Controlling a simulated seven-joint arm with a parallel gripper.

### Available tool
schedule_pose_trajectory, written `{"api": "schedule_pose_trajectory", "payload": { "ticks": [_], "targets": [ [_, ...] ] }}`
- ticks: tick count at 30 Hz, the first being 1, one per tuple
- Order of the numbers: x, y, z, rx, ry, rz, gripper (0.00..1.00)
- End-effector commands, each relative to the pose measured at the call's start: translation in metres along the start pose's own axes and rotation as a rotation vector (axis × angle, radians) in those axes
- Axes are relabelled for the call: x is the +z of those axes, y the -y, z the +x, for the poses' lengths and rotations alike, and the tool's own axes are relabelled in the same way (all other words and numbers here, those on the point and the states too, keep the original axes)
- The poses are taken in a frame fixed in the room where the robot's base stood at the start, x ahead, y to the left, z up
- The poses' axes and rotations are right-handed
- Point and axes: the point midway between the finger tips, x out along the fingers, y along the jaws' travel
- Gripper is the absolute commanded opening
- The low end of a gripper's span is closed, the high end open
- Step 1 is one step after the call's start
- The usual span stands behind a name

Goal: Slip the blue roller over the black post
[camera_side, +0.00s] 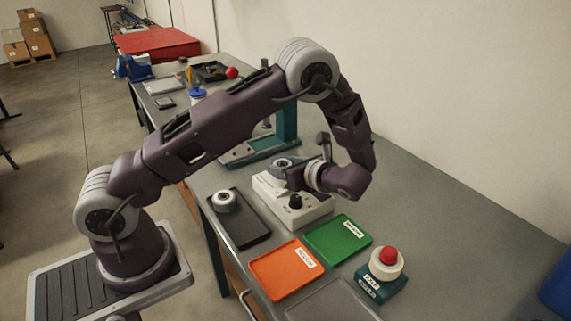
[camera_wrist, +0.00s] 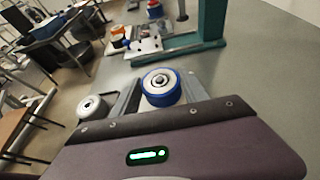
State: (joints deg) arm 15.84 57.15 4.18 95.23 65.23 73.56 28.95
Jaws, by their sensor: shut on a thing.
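My gripper (camera_side: 284,168) is shut on the blue roller (camera_side: 281,161), over the back part of a white fixture (camera_side: 318,212). In the wrist view the roller (camera_wrist: 161,88) sits between the two grey fingers, its blue rim and pale hub facing up. A short black upright piece (camera_side: 296,201) stands on the front of the fixture, apart from the roller. I cannot tell whether it is the black post or a knob. What lies under the roller is hidden, so I cannot tell whether it is around a post.
A white roller (camera_side: 225,198) lies on a black tray (camera_side: 250,230). Orange (camera_side: 284,272) and green (camera_side: 338,240) trays lie in front. A red-button box (camera_side: 382,280) stands at front right. A teal press frame (camera_side: 288,122) stands behind the fixture.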

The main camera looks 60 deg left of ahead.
Motion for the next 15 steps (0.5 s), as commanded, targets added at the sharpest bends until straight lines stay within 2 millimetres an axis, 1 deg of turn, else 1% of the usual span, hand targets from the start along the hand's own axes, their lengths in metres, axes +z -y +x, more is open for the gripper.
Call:
{"api": "schedule_pose_trajectory", "payload": {
  "ticks": [5, 6, 7, 8, 15],
  "targets": [
    [-0.0032, 0.0, 0.0014, 0.0, 0.001, 0.0, 0.08],
    [-0.0036, 0.0, 0.0016, 0.0, 0.001, 0.0, 0.54],
    [-0.0035, 0.0001, 0.0015, 0.0, 0.001, -0.001, 0.6],
    [-0.0034, 0.0001, 0.0015, 0.0, 0.001, -0.001, 0.61],
    [-0.0036, 0.0, 0.0014, 0.0, 0.0, 0.0, 0.61]
  ]
}}
